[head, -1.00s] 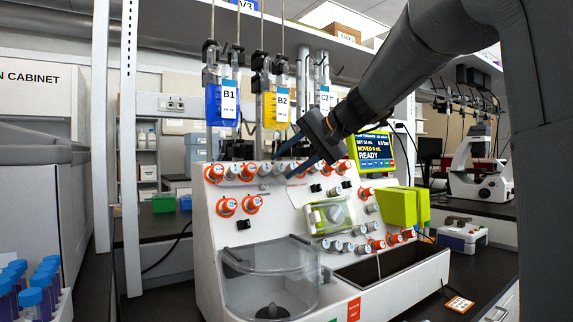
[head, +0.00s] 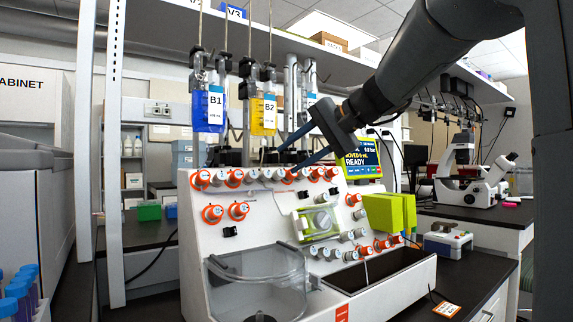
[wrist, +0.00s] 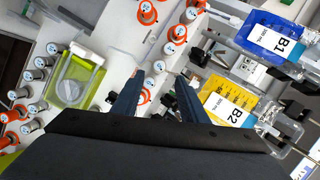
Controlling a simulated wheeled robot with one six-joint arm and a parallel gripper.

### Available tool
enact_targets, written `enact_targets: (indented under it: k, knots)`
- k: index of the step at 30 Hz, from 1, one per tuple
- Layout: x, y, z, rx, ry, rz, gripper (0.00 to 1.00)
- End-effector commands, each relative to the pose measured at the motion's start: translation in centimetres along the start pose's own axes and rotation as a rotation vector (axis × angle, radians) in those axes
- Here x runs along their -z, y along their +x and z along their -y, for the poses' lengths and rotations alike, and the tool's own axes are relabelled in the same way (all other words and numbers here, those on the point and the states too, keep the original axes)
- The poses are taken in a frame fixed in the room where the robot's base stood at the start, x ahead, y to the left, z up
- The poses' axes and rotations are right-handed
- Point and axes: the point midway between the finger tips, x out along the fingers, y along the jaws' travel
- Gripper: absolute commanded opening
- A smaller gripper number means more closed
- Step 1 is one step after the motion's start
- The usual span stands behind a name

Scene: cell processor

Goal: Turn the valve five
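The cell processor (head: 250,205) is a white machine with a sloped panel of orange and white knob valves. A top row of valves starts with an orange one (head: 201,179) at its left end. I cannot read the knob numbers, so I cannot tell which is valve five. My gripper (head: 287,160) is open and empty, its two blue fingers pointing left over the top row in the head view. In the wrist view the fingers (wrist: 156,92) are spread, with white-capped valves (wrist: 158,67) showing between and beyond them. Contact with any knob is not visible.
Hanging bags B1 (head: 209,105) and B2 (head: 264,113) are behind the top row, close to the fingers. A green-framed screen (head: 362,160) reads READY. A clear round chamber (head: 257,280) and green blocks (head: 390,213) are lower on the machine.

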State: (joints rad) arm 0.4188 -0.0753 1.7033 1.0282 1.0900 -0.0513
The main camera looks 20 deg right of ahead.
Motion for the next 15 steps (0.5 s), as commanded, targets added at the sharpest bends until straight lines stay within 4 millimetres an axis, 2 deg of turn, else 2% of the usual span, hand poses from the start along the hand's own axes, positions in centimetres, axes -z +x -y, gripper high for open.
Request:
enact_targets:
  k: [3,9,12,15]
  knots:
    - [-0.6,0.6,-1.5,0.079,0.262,-0.011,0.4]
    - [-1.1,0.6,-2.7,0.224,0.701,0.0,0.4]
    - [-1.2,0.4,-2.9,0.267,0.824,0.011,0.4]
    - [-1.2,0.5,-2.8,0.284,0.876,0.018,0.4]
